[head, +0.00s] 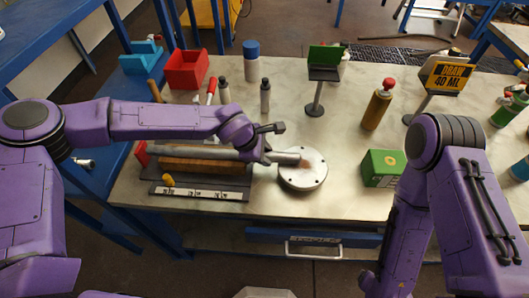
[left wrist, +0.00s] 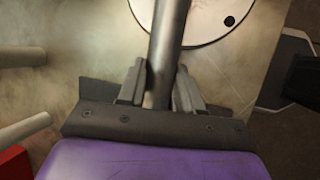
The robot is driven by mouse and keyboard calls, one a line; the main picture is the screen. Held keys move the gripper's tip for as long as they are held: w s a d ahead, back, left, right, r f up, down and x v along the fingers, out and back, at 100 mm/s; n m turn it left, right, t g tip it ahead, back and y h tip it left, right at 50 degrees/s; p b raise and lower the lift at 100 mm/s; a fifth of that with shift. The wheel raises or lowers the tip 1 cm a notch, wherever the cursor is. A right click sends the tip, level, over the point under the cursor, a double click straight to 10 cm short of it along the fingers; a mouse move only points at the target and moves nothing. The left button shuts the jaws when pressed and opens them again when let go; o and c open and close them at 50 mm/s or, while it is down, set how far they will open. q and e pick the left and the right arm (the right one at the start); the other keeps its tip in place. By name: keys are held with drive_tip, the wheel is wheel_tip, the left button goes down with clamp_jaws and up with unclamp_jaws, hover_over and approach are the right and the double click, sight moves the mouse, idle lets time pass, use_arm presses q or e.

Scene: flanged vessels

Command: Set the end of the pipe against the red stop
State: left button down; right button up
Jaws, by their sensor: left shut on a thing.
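A long grey pipe (head: 195,153) lies left to right over a wooden block (head: 205,165) on a dark fixture. Its left end is close to the red stop (head: 141,154); I cannot tell whether they touch. Its right end reaches over a round pale flange disc (head: 304,181). My left gripper (head: 264,153) is shut around the pipe near its right end. The left wrist view shows the pipe (left wrist: 168,40) between the two fingers (left wrist: 160,90), with the disc (left wrist: 210,18) beyond. My right gripper is not in view.
A black-and-white scale (head: 198,192) runs along the fixture's front. A red bin (head: 187,70) and small bottles (head: 265,95) stand behind the arm. A green box (head: 382,168) stands right of the disc. The bench front is mostly clear.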

use_arm(q)
drive_tip(key=shift+a+r, duration=0.15)
drive_tip(key=shift+a+p, duration=0.35)
drive_tip(key=shift+p, duration=0.05)
drive_tip(key=shift+a, duration=0.25)
drive_tip(key=c, duration=0.7)
unclamp_jaws()
drive_tip(key=b+v, duration=0.1)
drive_tip(key=v, duration=0.9)
drive_tip(key=shift+s+a+r, duration=0.1)
drive_tip(key=shift+r, duration=0.1)
drive_tip(key=shift+a, duration=0.1)
